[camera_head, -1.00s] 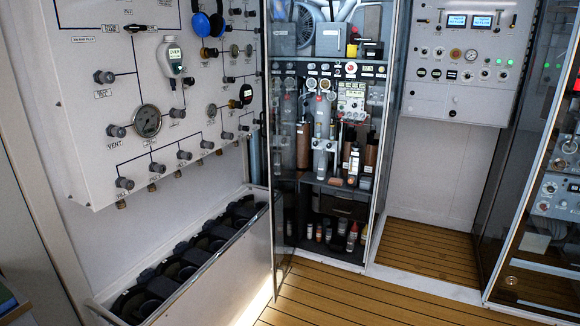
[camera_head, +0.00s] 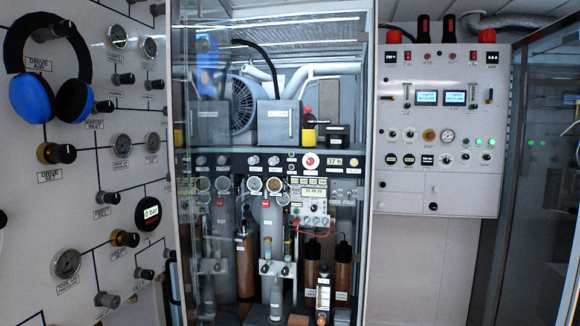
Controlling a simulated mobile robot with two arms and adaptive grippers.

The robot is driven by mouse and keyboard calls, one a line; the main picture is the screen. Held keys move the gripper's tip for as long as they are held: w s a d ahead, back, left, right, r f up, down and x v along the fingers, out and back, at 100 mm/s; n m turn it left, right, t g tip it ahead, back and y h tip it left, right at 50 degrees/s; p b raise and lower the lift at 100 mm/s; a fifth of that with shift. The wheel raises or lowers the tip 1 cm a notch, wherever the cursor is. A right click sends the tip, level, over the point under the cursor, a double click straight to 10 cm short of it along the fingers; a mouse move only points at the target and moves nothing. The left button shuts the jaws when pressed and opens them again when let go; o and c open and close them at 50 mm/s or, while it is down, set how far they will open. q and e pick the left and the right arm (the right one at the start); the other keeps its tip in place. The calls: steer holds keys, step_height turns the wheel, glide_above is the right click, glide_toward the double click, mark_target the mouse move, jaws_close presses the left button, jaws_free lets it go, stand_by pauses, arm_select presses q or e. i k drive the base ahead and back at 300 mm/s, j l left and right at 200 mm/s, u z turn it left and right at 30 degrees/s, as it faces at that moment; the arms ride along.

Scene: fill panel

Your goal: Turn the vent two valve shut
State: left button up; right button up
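The white fill panel (camera_head: 100,215) takes up the left of the head view, with several dark knobs, gauges and black pipe lines on it. A brass-collared knob (camera_head: 56,153) sits under the "DRIVE AIR" label, and another brass-collared knob (camera_head: 124,239) is lower right. I cannot pick out a knob marked vent two; many labels are too small or angled to read. A dark knob (camera_head: 107,299) at the bottom has no readable name. Neither of my grippers is in view.
Blue and black headphones (camera_head: 75,99) hang over the panel's upper left. A round display (camera_head: 148,214) reads "0 bar". A glass-fronted cabinet (camera_head: 268,140) with cylinders and gauges stands in the middle. A white control box (camera_head: 440,190) hangs on the right wall.

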mark_target(272, 161)
steer(key=l+u, duration=0.25)
steer(key=l, duration=0.6)
steer(key=l+u, duration=0.25)
steer(key=l, duration=0.6)
steer(key=i+l+u, duration=0.25)
steer(key=i+l, duration=0.3)
steer(key=i+l+u, duration=0.3)
steer(key=i+l, duration=0.35)
